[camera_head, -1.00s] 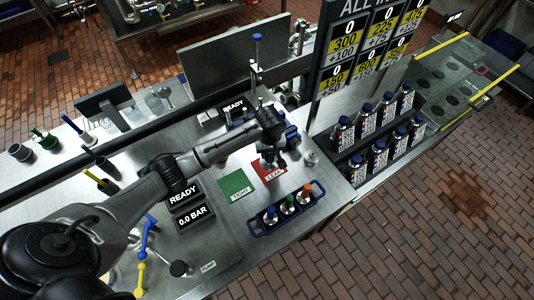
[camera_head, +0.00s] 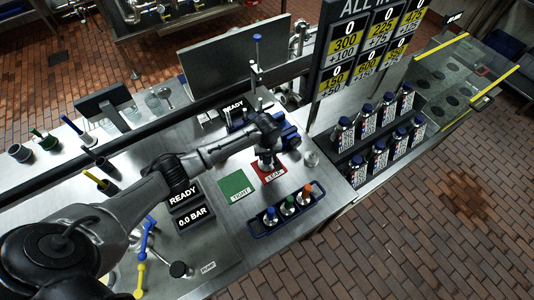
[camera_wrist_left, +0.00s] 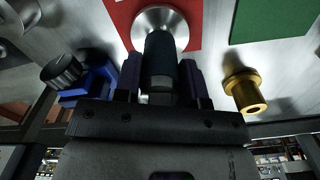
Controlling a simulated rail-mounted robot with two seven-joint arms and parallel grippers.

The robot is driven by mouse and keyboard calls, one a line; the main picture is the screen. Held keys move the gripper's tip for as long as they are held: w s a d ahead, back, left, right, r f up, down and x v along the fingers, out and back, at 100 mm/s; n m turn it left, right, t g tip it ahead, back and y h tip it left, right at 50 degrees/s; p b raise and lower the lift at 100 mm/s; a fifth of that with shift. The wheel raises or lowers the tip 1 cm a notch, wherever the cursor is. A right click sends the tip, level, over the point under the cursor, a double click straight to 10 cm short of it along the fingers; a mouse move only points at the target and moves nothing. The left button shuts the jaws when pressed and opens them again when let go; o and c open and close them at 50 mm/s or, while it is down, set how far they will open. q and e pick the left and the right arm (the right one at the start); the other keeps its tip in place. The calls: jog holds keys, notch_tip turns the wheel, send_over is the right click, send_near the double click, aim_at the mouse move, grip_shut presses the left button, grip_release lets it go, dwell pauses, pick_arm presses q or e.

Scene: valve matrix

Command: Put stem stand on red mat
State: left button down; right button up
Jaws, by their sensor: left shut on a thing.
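My left gripper (camera_head: 266,160) is shut on the stem stand and is at the red mat (camera_head: 278,177), which has a "LEAK" label. In the left wrist view the stem stand (camera_wrist_left: 160,58) has a dark upright body between the two fingers (camera_wrist_left: 160,85) and a round silver base. The base overlaps the red mat (camera_wrist_left: 195,15) in that view; I cannot tell whether it touches the mat. In the head view my gripper and arm mostly hide the stand. My right gripper is not in view.
The green "TIGHT" mat (camera_head: 236,184) lies left of the red mat. A blue tray (camera_head: 262,229) with blue-, green- and orange-topped items stands in front. In the wrist view a brass fitting (camera_wrist_left: 243,92) is at right and a blue part with a black knob (camera_wrist_left: 62,72) at left.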

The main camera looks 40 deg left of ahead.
pick_arm(q)
jog(key=c, duration=0.7)
grip_release()
jog(key=shift+f, duration=0.15)
notch_tip(320, 180, up, 12)
jog(key=shift+r, duration=0.15)
